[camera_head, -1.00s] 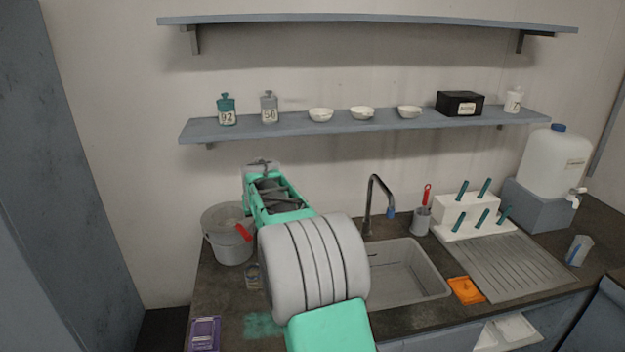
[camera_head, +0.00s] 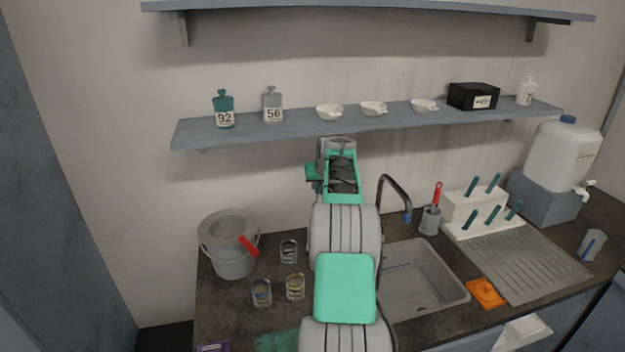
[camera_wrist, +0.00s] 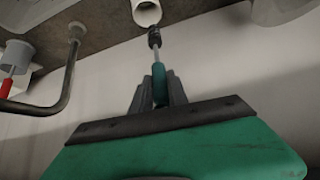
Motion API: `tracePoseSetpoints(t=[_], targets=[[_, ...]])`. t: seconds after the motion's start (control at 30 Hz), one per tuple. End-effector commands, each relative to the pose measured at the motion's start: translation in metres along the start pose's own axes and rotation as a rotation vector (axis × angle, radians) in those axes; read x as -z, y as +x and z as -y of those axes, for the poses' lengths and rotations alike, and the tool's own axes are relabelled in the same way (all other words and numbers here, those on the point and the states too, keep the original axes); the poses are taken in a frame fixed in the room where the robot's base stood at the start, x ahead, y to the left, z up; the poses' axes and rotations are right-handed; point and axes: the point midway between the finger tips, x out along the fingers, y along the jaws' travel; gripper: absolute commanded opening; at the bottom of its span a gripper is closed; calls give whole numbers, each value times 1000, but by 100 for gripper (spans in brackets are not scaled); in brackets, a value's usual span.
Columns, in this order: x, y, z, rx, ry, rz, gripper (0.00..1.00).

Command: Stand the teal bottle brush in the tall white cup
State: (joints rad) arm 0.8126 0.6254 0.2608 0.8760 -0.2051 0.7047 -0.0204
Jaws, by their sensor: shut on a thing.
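The teal bottle brush (camera_wrist: 160,84) is held by its handle between the fingers of my gripper (camera_wrist: 160,92) in the wrist view. Its dark bristle head (camera_wrist: 155,38) points away from the fingers, close to the open mouth of the tall white cup (camera_wrist: 147,13). The cup is cut by the top edge of that view. The head appears just outside the rim, but I cannot tell the gap in depth. In the head view my arm hides the brush, the white cup and my fingertips.
The tap (camera_head: 392,190) and sink (camera_head: 420,278) are right of my arm. A grey cup (camera_head: 429,222) holding a red-handled tool stands behind the sink. A lidded grey bucket (camera_head: 230,262) and several small glasses (camera_head: 295,287) stand left. A shelf (camera_head: 300,135) runs above.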

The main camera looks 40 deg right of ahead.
Motion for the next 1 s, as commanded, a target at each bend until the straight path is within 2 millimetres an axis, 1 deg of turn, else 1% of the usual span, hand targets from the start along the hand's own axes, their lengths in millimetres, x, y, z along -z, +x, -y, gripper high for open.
tracePoseSetpoints(t=[0.2,0.3,0.53,1.0], targets=[[-10,8,-12,-9,12,1,0],[-16,15,-14,-10,13,0,0],[-31,30,-12,-9,12,1,0],[-47,69,-10,-7,9,1,0]])
